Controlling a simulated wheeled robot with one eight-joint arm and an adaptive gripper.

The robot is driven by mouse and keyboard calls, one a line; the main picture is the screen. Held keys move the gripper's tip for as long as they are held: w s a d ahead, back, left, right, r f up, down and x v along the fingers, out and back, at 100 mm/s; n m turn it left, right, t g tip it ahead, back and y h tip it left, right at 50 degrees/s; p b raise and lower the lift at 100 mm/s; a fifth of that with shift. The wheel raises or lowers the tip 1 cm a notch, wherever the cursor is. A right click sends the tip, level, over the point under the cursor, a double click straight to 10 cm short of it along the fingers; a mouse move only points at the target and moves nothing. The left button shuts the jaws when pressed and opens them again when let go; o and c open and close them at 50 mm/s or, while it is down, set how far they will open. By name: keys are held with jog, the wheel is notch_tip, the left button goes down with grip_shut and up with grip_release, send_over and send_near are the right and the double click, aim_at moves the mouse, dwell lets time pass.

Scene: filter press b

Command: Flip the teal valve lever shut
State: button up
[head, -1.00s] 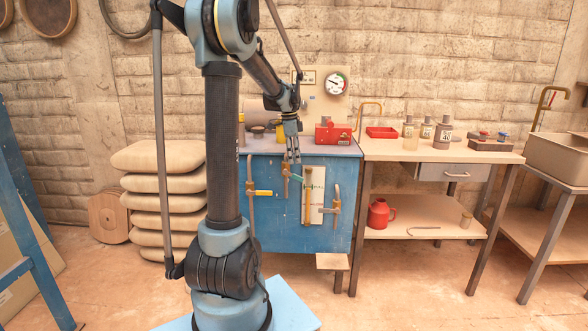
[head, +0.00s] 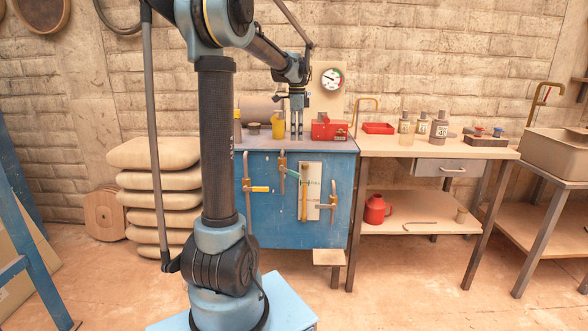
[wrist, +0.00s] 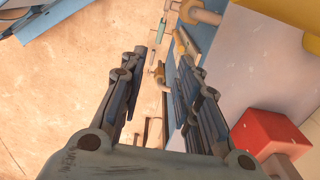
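The teal valve lever (head: 292,173) is on the middle brass valve (head: 282,163) at the front of the blue cabinet. In the head view it slants down to the right from the valve. A teal piece, probably this lever, shows small in the wrist view (wrist: 161,31), beyond my fingertips. My gripper (head: 297,132) points down above the lever, near the cabinet's top front edge, and does not touch the lever. In the wrist view my gripper (wrist: 163,54) has its two fingers apart with nothing between them.
A yellow-handled valve (head: 260,189) is to the left of the teal lever, and a grey-handled valve (head: 325,206) to the right. A brass pipe (head: 304,198) stands close by before a pale plate. A red box (head: 328,129) and yellow container (head: 278,125) are on the cabinet top.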

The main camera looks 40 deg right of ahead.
aim_at(291, 172)
notch_tip(291, 172, down, 17)
dwell(0.7)
jog(key=shift+d, duration=0.1)
grip_shut()
